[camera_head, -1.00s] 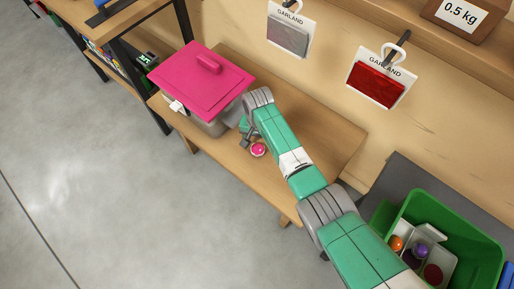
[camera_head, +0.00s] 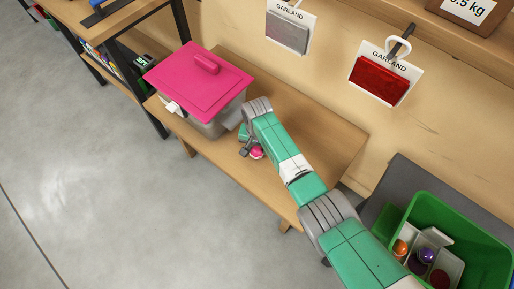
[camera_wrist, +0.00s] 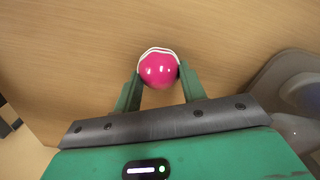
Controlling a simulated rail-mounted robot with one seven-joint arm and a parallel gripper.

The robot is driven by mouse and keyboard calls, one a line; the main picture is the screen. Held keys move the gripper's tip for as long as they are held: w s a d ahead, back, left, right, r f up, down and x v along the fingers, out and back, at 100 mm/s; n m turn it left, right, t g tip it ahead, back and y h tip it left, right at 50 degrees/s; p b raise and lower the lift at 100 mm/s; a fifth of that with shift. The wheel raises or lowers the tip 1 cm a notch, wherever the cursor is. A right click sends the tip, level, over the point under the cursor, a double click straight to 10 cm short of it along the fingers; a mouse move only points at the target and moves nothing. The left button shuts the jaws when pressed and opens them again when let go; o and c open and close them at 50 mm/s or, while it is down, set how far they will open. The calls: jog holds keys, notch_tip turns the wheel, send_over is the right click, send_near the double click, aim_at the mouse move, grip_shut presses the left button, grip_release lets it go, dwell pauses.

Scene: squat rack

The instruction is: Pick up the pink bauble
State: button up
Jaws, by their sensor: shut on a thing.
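The pink bauble (camera_wrist: 158,69) is a glossy ball with a white band around its far side. In the wrist view it sits between the two green fingertips of my gripper (camera_wrist: 158,80), which touch it on both sides. In the head view the pink bauble (camera_head: 257,153) shows in part at the front edge area of the wooden bench, with my gripper (camera_head: 250,148) around it. My gripper is shut on the bauble. Whether the bauble still touches the wood cannot be told.
A grey bin with a pink lid (camera_head: 198,80) stands on the wooden bench (camera_head: 325,135), left of my gripper. A green crate (camera_head: 420,208) with a white divided box of baubles is at the lower right. Garland packs (camera_head: 380,80) hang on the back panel.

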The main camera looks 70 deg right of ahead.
notch_tip(320, 180, up, 4)
jog(key=p, duration=0.3)
jog(key=s+a+p, duration=0.2)
jog(key=a+p, duration=0.2)
jog(key=a, duration=0.3)
jog(key=s+a+p, duration=0.2)
jog(key=a+p, duration=0.2)
jog(key=a, duration=0.4)
jog(key=shift+s+a+r, duration=0.15)
jog(key=shift+s+r, duration=0.2)
jog(key=shift+r, duration=0.05)
